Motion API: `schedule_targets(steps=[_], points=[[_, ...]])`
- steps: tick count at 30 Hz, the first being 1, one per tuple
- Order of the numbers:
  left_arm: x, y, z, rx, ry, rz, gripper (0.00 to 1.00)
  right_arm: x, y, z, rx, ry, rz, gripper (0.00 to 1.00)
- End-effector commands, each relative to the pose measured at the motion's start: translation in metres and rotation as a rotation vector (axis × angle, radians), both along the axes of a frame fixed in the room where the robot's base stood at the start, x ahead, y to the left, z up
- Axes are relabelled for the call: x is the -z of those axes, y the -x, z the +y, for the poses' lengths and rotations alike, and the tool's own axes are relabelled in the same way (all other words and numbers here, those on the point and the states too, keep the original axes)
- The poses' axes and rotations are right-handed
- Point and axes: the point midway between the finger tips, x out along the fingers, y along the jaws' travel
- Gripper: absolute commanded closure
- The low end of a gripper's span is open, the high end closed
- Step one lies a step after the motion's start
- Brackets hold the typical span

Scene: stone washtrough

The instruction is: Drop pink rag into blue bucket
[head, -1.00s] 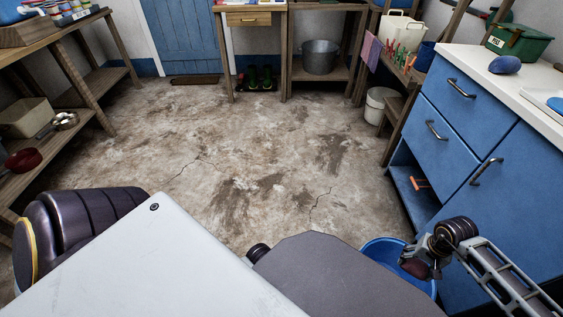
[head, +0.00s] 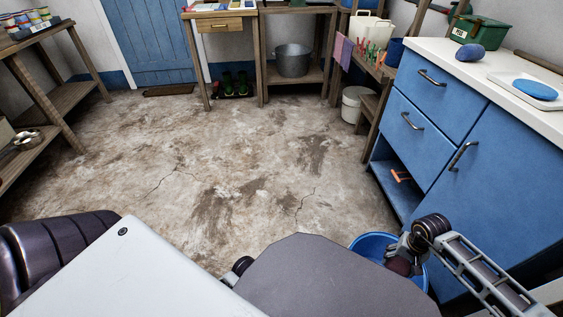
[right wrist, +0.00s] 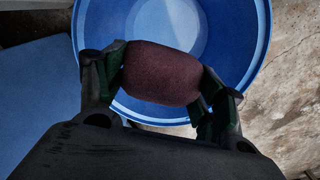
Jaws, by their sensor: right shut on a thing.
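The pink rag (right wrist: 162,73) looks dark dull red in the shade, a rounded bundle. My right gripper (right wrist: 160,85) is shut on it, one finger at each end. In the head view the rag (head: 399,265) shows small and dark below the right gripper (head: 405,252). The blue bucket (head: 368,240) stands on the floor by the blue cabinet, partly hidden by my body and arm. In the right wrist view the rag is over the near part of the bucket (right wrist: 263,35), whose round bottom shows beyond it. My left gripper is out of view.
The blue cabinet (head: 485,165) stands right beside the bucket, with an open low shelf. Its white top holds a dark blue lump (head: 471,53) and a tray (head: 525,87). A metal tub (head: 293,62) stands on a back shelf. The floor ahead (head: 220,150) is clear.

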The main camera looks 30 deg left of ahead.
Motion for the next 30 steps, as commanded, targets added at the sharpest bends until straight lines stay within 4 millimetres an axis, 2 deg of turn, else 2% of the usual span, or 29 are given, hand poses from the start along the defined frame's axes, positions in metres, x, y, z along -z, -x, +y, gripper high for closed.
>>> schedule_targets(steps=[8,9,15,30], points=[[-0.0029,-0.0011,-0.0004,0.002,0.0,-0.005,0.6,-0.0002,-0.0003,0.0003,0.0,-0.001,-0.001,0.51],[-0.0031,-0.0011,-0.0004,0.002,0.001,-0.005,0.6,-0.0002,-0.0003,0.0003,0.0,-0.001,-0.001,0.28],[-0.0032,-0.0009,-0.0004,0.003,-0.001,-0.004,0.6,-0.0002,-0.0003,0.0003,0.0,-0.001,-0.001,0.06],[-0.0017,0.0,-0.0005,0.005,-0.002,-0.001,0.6,-0.0048,-0.0007,0.0003,0.0,-0.001,-0.002,0.06]])
